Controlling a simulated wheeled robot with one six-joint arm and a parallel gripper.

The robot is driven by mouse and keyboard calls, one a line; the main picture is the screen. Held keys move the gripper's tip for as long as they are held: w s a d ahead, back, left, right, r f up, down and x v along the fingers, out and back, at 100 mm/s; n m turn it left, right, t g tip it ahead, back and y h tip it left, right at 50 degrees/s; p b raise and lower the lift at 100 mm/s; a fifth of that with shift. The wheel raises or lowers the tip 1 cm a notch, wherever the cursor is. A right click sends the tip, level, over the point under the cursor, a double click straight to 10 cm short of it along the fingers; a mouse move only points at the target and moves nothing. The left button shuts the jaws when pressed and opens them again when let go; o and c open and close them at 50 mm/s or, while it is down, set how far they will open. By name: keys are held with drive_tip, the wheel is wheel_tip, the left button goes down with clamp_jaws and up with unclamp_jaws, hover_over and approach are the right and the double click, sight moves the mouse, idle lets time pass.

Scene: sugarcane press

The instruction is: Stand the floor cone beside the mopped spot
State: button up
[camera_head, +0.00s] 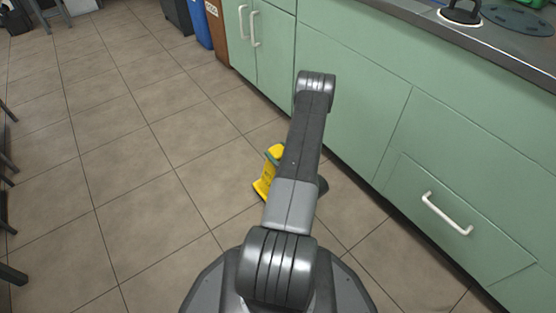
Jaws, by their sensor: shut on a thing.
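The floor cone (265,186) is yellow with a green patch near its top. It shows just left of my forearm, low over or at the tiled floor, and looks tilted. My arm hides its right side. My gripper (321,187) is mostly hidden behind the forearm, with only a dark part showing to the right. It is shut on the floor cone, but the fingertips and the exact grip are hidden. I cannot tell whether the cone touches the floor. I cannot make out a mopped spot on the tiles.
Green cabinets (352,80) with white handles run along the right under a dark countertop (500,50). A blue bin (202,24) and a brown box (217,35) stand at the back. Dark furniture legs edge the left. The tiled floor (110,150) at left is clear.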

drive_tip(key=shift+f+b, duration=0.35)
drive_tip(key=shift+f, duration=1.05)
drive_tip(key=o, duration=1.6)
drive_tip(key=shift+o, duration=0.2)
drive_tip(key=shift+s+d+r, duration=0.2)
drive_tip(key=p+v, duration=0.4)
drive_tip(key=v, duration=0.7)
drive_tip(key=shift+s, duration=0.2)
drive_tip(key=shift+w+f, duration=0.1)
